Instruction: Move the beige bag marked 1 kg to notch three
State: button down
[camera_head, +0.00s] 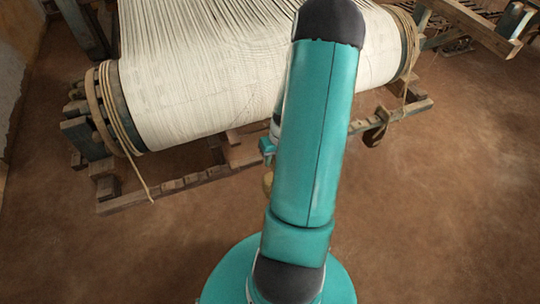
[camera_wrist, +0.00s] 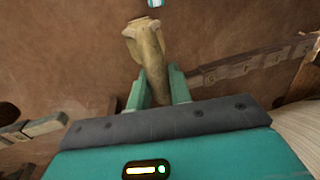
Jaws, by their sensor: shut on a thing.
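The beige bag (camera_wrist: 147,45) is pinched by its narrow neck between the two teal fingers of my gripper (camera_wrist: 158,86) in the wrist view. Its wider body extends beyond the fingertips, over bare floor. No 1 kg mark can be read on it. In the head view my arm hides most of the gripper (camera_head: 266,148), and only a small tan piece of the bag (camera_head: 268,182) shows beside the arm. The notched wooden bar (camera_head: 180,183) runs below the cloth roll; my arm covers its middle. The bar also shows in the wrist view (camera_wrist: 240,68), with marks too small to read.
The large roll of white warp threads (camera_head: 210,85) lies behind the bar. A loose rope (camera_head: 138,172) hangs from its left end. A dark brown object (camera_head: 376,130) hangs at the bar's right part. The earthen floor (camera_head: 450,220) at front right is clear.

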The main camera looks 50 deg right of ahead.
jog(key=shift+s+a+r, duration=0.1)
jog(key=shift+s, duration=0.4)
jog(key=shift+s+a, duration=0.4)
jog(key=shift+s, duration=0.2)
jog(key=shift+s+a, duration=0.35)
jog(key=shift+s, duration=0.2)
jog(key=s+a, duration=0.5)
jog(key=s, duration=0.3)
jog(key=shift+s+r, duration=0.3)
jog(key=shift+r, duration=0.15)
jog(key=shift+a, duration=0.1)
